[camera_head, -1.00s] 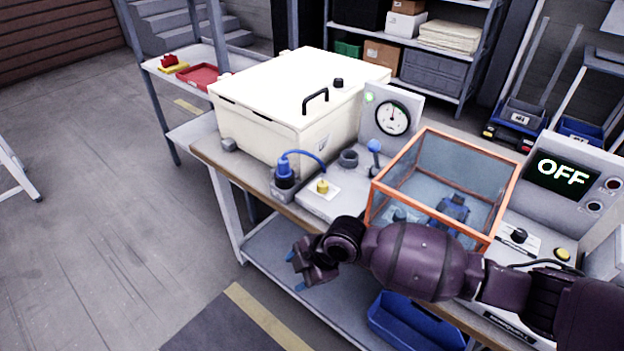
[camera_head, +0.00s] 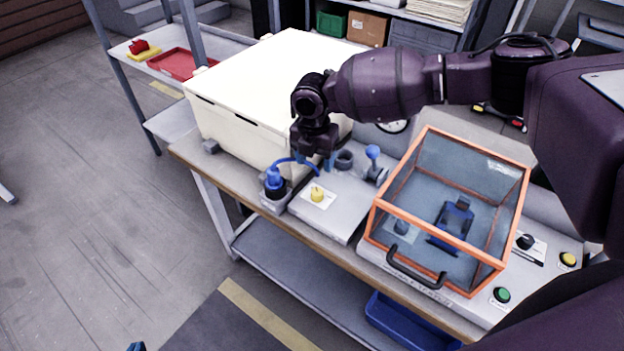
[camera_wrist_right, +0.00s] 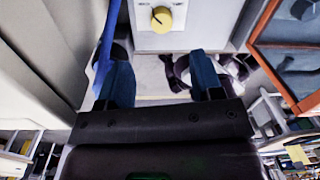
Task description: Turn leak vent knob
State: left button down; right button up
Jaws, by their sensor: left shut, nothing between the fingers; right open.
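A yellow knob (camera_head: 317,194) sits on a white label on a grey panel (camera_head: 340,213) at the bench's front; I take it to be the leak vent knob. It also shows at the top middle of the right wrist view (camera_wrist_right: 161,19). My right gripper (camera_head: 314,163) points down behind the knob, beside the white box, and is open and empty. In the right wrist view its blue fingers (camera_wrist_right: 162,78) are spread apart, with the knob beyond them and not touched. Only a blue tip of my left gripper (camera_head: 136,347) shows at the bottom edge; it is shut and empty.
A blue hose fitting (camera_head: 274,180) stands left of the knob. A grey ring port (camera_head: 344,159) and a blue-topped lever (camera_head: 373,153) stand behind it. The large white box (camera_head: 262,85) is at the left, an orange-framed clear case (camera_head: 447,210) at the right.

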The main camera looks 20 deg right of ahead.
aim_at(317, 191)
jog(key=f, duration=1)
jog(key=shift+s+d+f, duration=0.15)
jog(key=shift+s+f, duration=0.05)
jog(key=shift+s, duration=0.1)
jog(key=c, duration=0.9)
